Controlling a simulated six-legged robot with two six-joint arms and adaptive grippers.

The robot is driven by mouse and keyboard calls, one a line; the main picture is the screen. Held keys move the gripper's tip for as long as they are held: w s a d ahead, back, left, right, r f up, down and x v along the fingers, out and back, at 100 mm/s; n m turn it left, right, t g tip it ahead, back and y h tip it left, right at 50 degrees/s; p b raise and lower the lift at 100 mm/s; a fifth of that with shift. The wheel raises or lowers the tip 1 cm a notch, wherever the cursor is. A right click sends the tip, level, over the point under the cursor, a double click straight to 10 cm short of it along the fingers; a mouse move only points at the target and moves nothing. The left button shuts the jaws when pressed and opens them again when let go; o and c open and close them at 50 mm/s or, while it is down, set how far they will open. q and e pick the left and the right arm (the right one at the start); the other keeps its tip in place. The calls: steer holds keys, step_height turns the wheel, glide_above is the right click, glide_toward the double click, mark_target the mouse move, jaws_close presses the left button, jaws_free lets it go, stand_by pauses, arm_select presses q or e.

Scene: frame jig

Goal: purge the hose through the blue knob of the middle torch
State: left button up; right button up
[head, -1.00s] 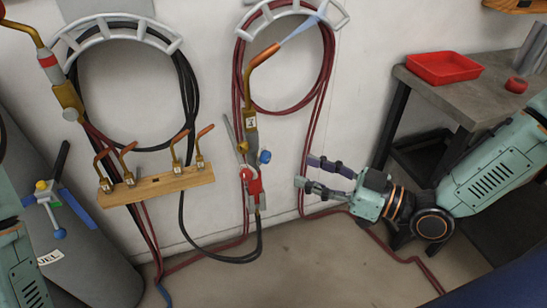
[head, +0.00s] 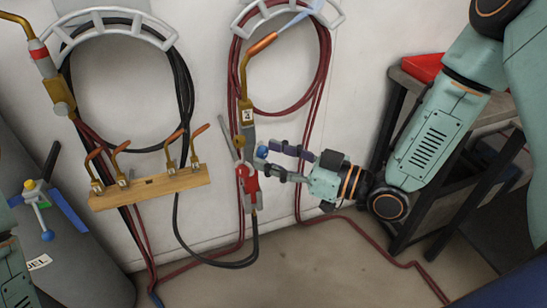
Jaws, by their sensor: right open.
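The middle torch (head: 247,116) hangs upright against the wall, with a brass body, a copper tip bent up to the right and a red lower part (head: 248,180). A pale blue plume (head: 296,21) stands at its tip. Its blue knob (head: 262,151) sticks out to the right of the body. My right gripper (head: 268,162) is open, pointing left, with its fingertips right at the blue knob. The upper finger is level with the knob and the lower one is just below it; I cannot tell whether they touch it.
Dark red hose (head: 285,110) coils on a wall hanger (head: 330,12) behind the torch. A wooden rack (head: 150,187) with several copper tips is on the left. A grey cylinder (head: 85,230) with a valve stands at far left. A bench with a red tray (head: 421,67) is right.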

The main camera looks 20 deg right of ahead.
steer(key=shift+w, duration=0.2)
steer(key=shift+s+a+r, duration=0.1)
steer(key=shift+s+a, duration=0.05)
steer(key=shift+a, duration=0.05)
steer(key=shift+c, duration=0.2)
steer(key=shift+d, duration=0.2)
steer(key=c, duration=0.5)
steer(key=shift+a, duration=0.15)
steer(key=c, duration=0.4)
jaws_close()
